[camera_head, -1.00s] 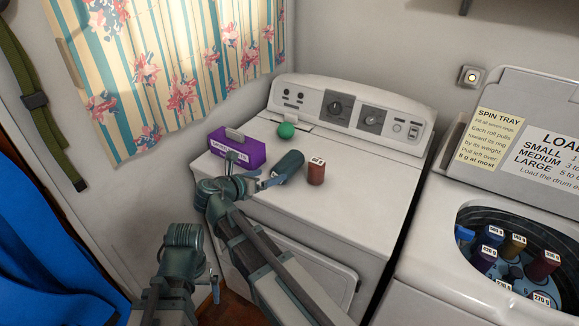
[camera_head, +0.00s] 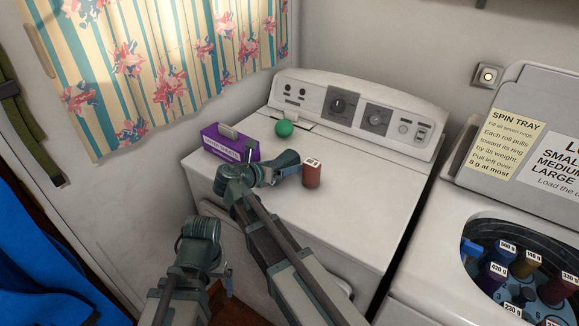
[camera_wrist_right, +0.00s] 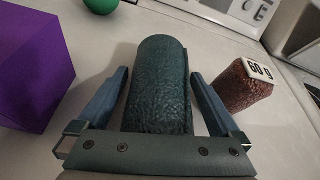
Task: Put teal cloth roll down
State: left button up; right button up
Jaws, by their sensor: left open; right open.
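The teal cloth roll (camera_wrist_right: 158,85) lies on its side on top of the white dryer, its length pointing away from the right wrist camera. In the head view the roll (camera_head: 289,159) is partly hidden by my right gripper (camera_head: 277,171). The right wrist view shows my right gripper (camera_wrist_right: 159,76) open, with one finger on each side of the roll and a visible gap to each. My left gripper (camera_head: 226,279) is low in front of the dryer, away from the roll; its fingers are small and hard to make out.
A purple box (camera_head: 230,143) is at left and a green ball (camera_head: 284,129) behind. The dryer top (camera_head: 365,185) is clear to the right. The open tub (camera_head: 480,231) holds several rolls.

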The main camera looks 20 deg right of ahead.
aim_at(282, 158)
jog(key=shift+a, duration=0.1)
jog(key=shift+c, duration=0.7)
grip_shut()
jog(key=shift+r, duration=0.1)
notch_tip(282, 158, up, 10)
jog(key=p, duration=1)
